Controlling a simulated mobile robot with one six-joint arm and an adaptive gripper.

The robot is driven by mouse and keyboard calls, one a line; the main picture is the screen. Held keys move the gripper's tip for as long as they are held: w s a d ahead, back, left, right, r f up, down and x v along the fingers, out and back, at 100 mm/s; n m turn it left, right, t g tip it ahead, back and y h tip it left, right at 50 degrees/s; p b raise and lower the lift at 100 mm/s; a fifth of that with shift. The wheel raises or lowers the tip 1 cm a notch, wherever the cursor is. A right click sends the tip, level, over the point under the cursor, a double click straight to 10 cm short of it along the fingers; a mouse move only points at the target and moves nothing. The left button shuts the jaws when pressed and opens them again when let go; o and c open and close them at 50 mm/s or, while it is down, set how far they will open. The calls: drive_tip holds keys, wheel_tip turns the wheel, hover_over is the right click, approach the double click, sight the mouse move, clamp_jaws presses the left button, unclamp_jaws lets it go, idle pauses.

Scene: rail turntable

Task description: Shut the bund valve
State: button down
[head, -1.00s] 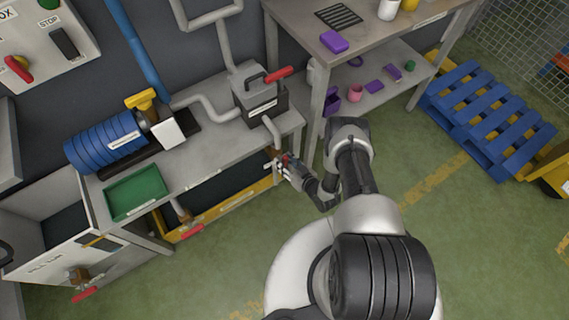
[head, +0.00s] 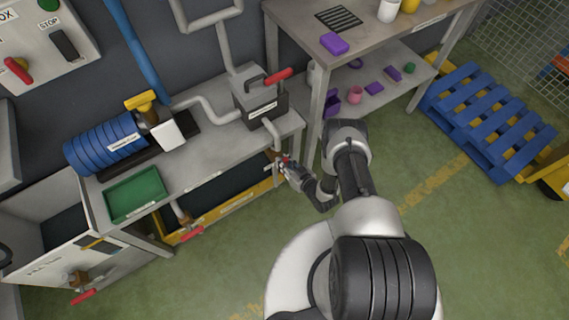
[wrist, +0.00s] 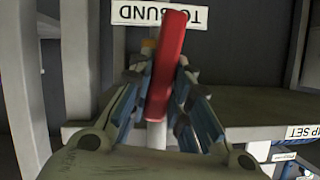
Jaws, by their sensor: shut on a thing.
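The bund valve shows in the wrist view as a red lever handle (wrist: 168,65) under an upside-down sign (wrist: 160,16) that reads "TO BUND". My gripper (wrist: 162,95) is shut on the red handle, with a finger on each side of it. In the head view my gripper (head: 287,167) is low at the right end of the pump bench, and the handle is mostly hidden by it.
A second red-handled valve (head: 191,233) hangs under the bench, and another (head: 84,296) is on the tank at lower left. The yellow-edged bund (head: 236,203) lies beneath the bench. A shelf table (head: 378,58) stands close on the right. Green floor is open in front.

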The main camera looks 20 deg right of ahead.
drive_tip(key=shift+y, duration=0.3)
drive_tip(key=m, duration=0.1)
drive_tip(key=m+y, duration=0.1)
drive_tip(key=shift+d+f+m, duration=0.15)
drive_tip(key=shift+d+m, duration=0.15)
drive_tip(key=shift+m, duration=0.1)
drive_tip(key=shift+w+d+f+m+y, duration=0.1)
drive_tip(key=shift+m+y, duration=0.5)
drive_tip(key=shift+m, duration=0.2)
drive_tip(key=shift+w+d+f+m+y, duration=0.1)
drive_tip(key=shift+m+y, duration=0.5)
drive_tip(key=shift+m, duration=0.2)
drive_tip(key=c, duration=1.5)
unclamp_jaws()
drive_tip(key=shift+s, duration=0.1)
drive_tip(key=v, duration=1.2)
drive_tip(key=shift+r, duration=0.1)
